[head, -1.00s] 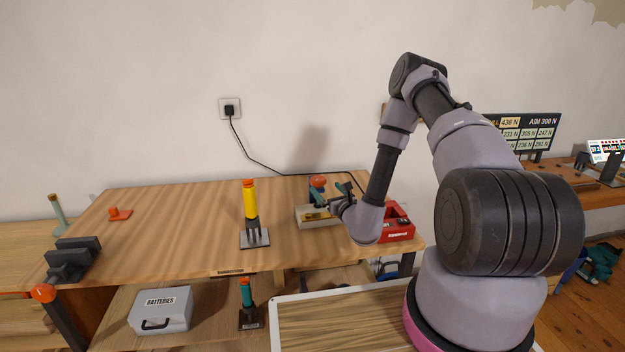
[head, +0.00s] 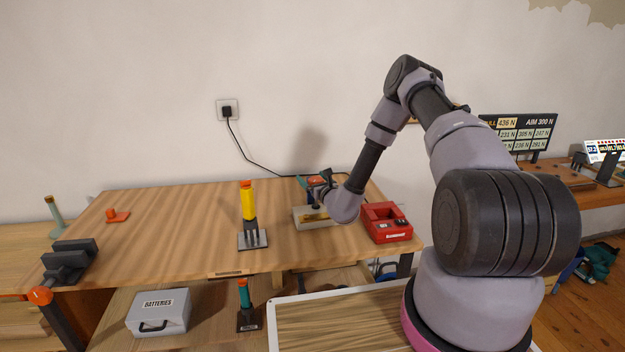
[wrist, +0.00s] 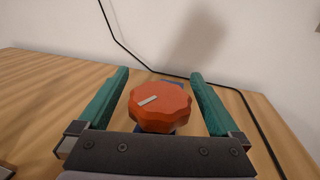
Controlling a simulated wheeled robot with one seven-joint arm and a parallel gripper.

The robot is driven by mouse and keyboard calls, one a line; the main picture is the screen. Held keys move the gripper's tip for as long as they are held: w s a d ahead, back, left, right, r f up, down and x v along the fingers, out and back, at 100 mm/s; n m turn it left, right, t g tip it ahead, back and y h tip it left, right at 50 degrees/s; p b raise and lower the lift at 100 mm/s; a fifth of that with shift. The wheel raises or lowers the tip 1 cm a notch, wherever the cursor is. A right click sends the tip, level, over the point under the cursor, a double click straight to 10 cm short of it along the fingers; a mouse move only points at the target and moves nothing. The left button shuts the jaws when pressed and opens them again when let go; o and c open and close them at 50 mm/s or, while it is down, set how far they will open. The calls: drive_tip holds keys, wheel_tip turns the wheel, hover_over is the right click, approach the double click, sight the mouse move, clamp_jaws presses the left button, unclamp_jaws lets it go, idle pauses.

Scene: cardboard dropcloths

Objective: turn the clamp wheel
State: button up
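The clamp wheel (wrist: 162,112) is orange with a scalloped rim and a pale line mark on its top face. In the head view it is mostly hidden behind my gripper, above a pale block (head: 312,220) on the bench. My gripper (wrist: 158,80) is open, with one teal finger on each side of the wheel. Gaps show between the fingers and the rim, so neither finger appears to touch it. In the head view my gripper (head: 313,182) is at the wheel from the right side.
A red box (head: 386,224) stands right of the block. A yellow-handled tool (head: 248,204) stands upright to the left on the wooden bench (head: 170,220). A black cable (head: 262,163) runs from the wall socket behind the wheel. The left bench middle is clear.

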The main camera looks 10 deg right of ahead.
sight(310, 183)
drive_tip(key=c, duration=1.3)
drive_tip(key=shift+n+y, duration=0.3)
drive_tip(key=shift+y, duration=0.1)
